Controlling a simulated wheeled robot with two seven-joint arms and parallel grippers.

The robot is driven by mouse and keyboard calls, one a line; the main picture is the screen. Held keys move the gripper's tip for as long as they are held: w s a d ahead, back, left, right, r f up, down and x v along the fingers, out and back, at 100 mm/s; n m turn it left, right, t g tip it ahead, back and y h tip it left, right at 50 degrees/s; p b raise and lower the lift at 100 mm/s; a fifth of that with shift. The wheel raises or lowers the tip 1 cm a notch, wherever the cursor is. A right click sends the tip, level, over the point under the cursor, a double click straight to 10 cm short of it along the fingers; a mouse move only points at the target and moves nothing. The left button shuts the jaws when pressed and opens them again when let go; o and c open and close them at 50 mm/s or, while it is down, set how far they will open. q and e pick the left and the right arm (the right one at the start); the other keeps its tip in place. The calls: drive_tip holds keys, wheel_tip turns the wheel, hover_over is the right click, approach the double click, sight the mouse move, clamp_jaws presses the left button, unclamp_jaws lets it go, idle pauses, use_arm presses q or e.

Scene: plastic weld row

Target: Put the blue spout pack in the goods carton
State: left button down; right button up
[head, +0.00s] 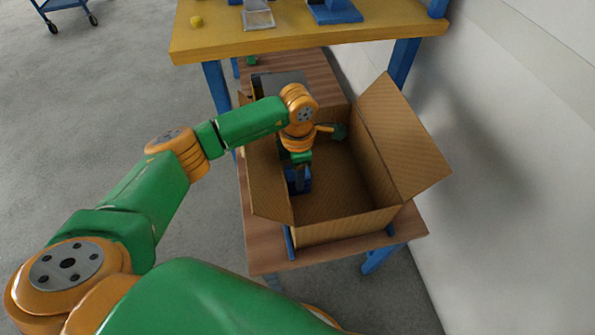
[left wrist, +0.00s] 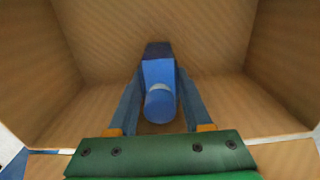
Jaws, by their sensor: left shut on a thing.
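The goods carton (head: 350,222) is an open brown cardboard box with its flaps spread, on a low wooden table. My left gripper (head: 299,188) reaches down into the carton near its left wall. It is shut on the blue spout pack (head: 305,181). In the left wrist view the pack (left wrist: 158,76) sits between the two fingers, its round light-blue end towards the camera. Carton walls surround it there. I cannot tell whether the pack touches the carton floor. My right gripper is not in view.
The low wooden table (head: 412,222) bears the carton close to a pale wall on the right. A higher yellow workbench (head: 300,34) with blue legs stands behind it. A blue cart (head: 62,8) is far left. The carton floor on the right looks clear.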

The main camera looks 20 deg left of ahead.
use_arm(q)
drive_tip(key=c, duration=0.8)
unclamp_jaws()
drive_tip(key=shift+f, duration=0.15)
drive_tip(key=o, duration=0.5)
drive_tip(key=shift+c, duration=0.2)
drive_tip(key=shift+r, duration=0.3)
wheel_tip(320, 180, up, 11)
drive_tip(key=shift+r+p, duration=0.1)
drive_tip(key=shift+p, duration=0.75)
drive_tip(key=shift+r, duration=0.35)
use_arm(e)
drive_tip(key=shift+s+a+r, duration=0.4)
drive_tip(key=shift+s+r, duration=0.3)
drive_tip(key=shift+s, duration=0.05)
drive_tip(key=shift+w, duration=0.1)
